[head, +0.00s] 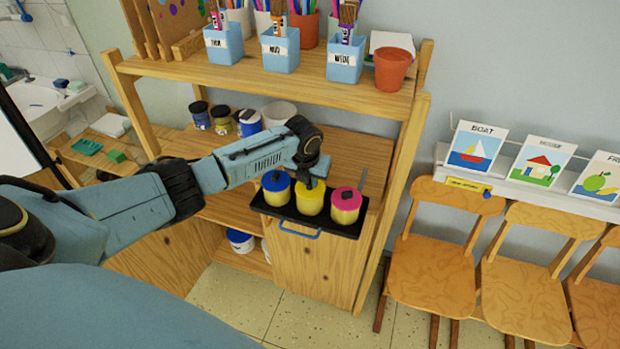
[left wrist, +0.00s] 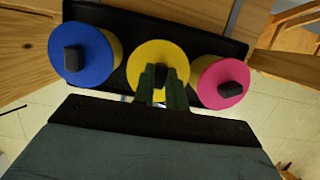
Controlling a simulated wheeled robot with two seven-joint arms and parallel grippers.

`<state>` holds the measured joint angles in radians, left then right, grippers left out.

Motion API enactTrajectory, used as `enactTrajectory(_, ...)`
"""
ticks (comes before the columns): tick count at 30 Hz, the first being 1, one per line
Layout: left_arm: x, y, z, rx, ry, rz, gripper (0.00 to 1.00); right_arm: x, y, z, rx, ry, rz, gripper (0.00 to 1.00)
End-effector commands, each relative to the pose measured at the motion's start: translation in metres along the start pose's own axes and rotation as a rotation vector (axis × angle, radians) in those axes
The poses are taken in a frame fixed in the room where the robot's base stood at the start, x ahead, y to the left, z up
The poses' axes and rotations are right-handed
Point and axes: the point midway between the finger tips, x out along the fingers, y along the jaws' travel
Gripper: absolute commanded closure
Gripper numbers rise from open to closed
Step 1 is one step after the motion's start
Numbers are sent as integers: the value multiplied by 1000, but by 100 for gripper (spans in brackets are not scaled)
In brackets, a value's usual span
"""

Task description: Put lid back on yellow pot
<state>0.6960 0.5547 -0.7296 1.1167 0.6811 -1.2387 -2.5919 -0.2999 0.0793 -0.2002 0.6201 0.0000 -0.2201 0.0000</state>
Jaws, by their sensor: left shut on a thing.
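A yellow pot (head: 310,209) stands in the middle of a black tray (head: 343,230), between a blue-lidded pot (head: 275,194) and a pink-lidded pot (head: 345,208). The yellow lid (left wrist: 149,54) is over the yellow pot and looks level. I cannot tell whether a small gap is left under it. My left gripper (head: 312,181) comes down on it from above. In the left wrist view the gripper (left wrist: 163,76) is shut on the lid's dark knob, with the blue lid (left wrist: 82,54) and pink lid (left wrist: 223,82) on either side. My right gripper is not in view.
The tray sits on a wooden shelf unit (head: 330,270), under an upper shelf (head: 300,85) with blue brush cups and a terracotta pot (head: 393,69). Paint jars (head: 221,120) stand behind my left arm. Wooden chairs (head: 437,262) stand to the right.

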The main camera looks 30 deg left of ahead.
Motion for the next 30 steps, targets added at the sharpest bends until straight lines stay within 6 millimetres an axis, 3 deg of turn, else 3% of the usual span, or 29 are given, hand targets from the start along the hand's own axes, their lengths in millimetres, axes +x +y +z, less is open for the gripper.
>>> enactTrajectory(5, 0, 0, 0, 0, 0, 0, 100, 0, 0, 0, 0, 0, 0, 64)
enactTrajectory(6, 0, 0, 0, 0, 0, 0, 85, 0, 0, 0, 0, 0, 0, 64)
enactTrajectory(12, 0, 0, 0, 0, 0, 0, 61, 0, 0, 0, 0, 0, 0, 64)
enactTrajectory(17, 0, 0, 0, 0, 0, 0, 61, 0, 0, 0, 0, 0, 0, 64)
enactTrajectory(23, 0, 0, 0, 0, 0, 0, 39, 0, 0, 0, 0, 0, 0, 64)
enactTrajectory(30, 0, 0, 0, 0, 0, 0, 39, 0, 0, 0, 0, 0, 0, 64)
